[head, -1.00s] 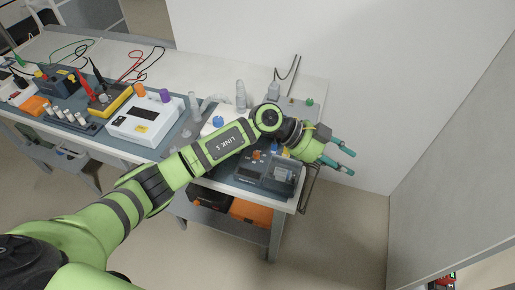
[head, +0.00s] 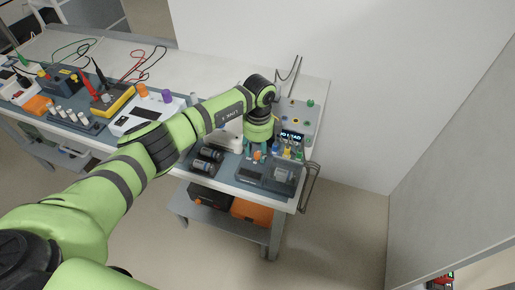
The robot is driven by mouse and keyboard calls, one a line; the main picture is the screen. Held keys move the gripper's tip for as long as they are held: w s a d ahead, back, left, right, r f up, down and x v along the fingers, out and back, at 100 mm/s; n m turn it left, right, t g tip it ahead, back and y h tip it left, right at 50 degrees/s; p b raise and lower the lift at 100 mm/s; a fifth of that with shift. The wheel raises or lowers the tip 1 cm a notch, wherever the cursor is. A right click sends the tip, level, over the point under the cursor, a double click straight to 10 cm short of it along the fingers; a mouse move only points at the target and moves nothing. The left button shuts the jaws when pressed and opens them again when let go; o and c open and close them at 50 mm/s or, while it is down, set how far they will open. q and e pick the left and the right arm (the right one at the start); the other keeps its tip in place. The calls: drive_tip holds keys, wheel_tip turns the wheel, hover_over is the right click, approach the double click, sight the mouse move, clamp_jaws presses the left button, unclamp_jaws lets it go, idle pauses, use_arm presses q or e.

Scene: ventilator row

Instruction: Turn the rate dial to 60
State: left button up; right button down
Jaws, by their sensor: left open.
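My left gripper (head: 262,150) hangs fingers down at the right end of the bench, over the back edge of a dark grey device (head: 250,176). Its teal fingers are apart, with nothing seen held between them. A small orange knob (head: 257,156) shows close below the fingers; I cannot tell whether they touch it. Behind stands a light grey unit (head: 298,112) with a lit display (head: 292,135). A yellow knob (head: 276,149) and a blue knob (head: 287,153) show just right of the gripper. No dial markings are readable, so I cannot tell which is the rate dial. My right gripper is out of view.
A white box (head: 135,118), a yellow meter (head: 112,100) with probes and a vial rack (head: 70,115) stand to the left. Dark cylinders (head: 207,158) lie left of the dark device. An orange case (head: 252,210) is on the lower shelf. A wall stands behind.

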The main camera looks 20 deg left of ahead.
use_arm(q)
drive_tip(key=shift+f, duration=0.25)
drive_tip(key=shift+c, duration=0.4)
clamp_jaws()
